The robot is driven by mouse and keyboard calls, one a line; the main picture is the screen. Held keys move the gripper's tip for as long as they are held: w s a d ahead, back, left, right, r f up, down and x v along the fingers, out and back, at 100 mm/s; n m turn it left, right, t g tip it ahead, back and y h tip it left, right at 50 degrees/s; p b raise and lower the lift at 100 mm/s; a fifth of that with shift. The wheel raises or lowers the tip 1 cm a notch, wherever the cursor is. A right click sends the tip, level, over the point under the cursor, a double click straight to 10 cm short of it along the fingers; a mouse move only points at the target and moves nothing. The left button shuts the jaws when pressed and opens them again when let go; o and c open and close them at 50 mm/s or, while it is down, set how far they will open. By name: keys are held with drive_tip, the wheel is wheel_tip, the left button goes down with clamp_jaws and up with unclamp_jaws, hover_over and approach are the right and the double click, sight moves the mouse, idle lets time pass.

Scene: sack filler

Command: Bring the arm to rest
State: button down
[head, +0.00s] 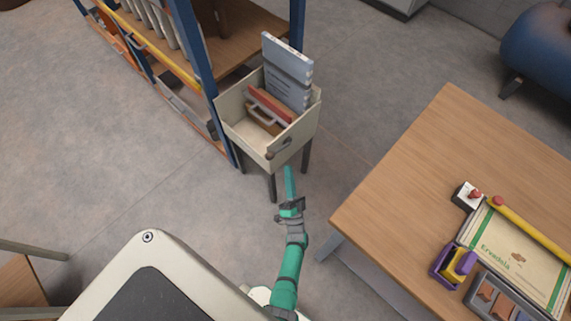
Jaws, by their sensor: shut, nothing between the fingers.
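My green and grey arm reaches up from the bottom middle of the head view, in the gap between the cream bin and the wooden table. The dark grey part on it that looks like my gripper (289,208) is small here, and its fingertips are hard to make out. It is shut and holds nothing. It is in front of the bin and apart from the table edge.
The cream bin (243,135) on dark legs holds upright boards or books. Left of it stands a blue-framed rack (190,35). The wooden table (410,175) at right carries a printed sack (515,262) and a purple-and-yellow item (454,264).

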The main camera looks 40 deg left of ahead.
drive_tip(key=shift+s+d+f, duration=0.25)
drive_tip(key=shift+d+f, duration=0.25)
drive_tip(key=shift+s+d+f, duration=0.2)
drive_tip(key=shift+d+f, duration=0.3)
drive_tip(key=s+d+r+t+h, duration=0.1)
drive_tip(key=s+d+r+h, duration=0.1)
drive_tip(key=s+d+h, duration=0.5)
drive_tip(key=s+d+r+t+h, duration=0.1)
drive_tip(key=s+d+r+h, duration=0.25)
drive_tip(key=s+d, duration=0.45)
drive_tip(key=s+d+r+n+g+h, duration=0.1)
drive_tip(key=s+d+r+g+h, duration=0.1)
drive_tip(key=r, duration=0.6)
drive_tip(key=s+d+r+n+g+h, duration=0.1)
drive_tip(key=s+d+r+g+h, duration=0.1)
drive_tip(key=s+d+r+h, duration=0.2)
drive_tip(key=s+d+r, duration=0.2)
drive_tip(key=s+r, duration=0.2)
drive_tip(key=r, duration=0.1)
drive_tip(key=shift+d+r+n, duration=0.25)
drive_tip(key=shift+d+n, duration=0.05)
drive_tip(key=shift+d, duration=0.1)
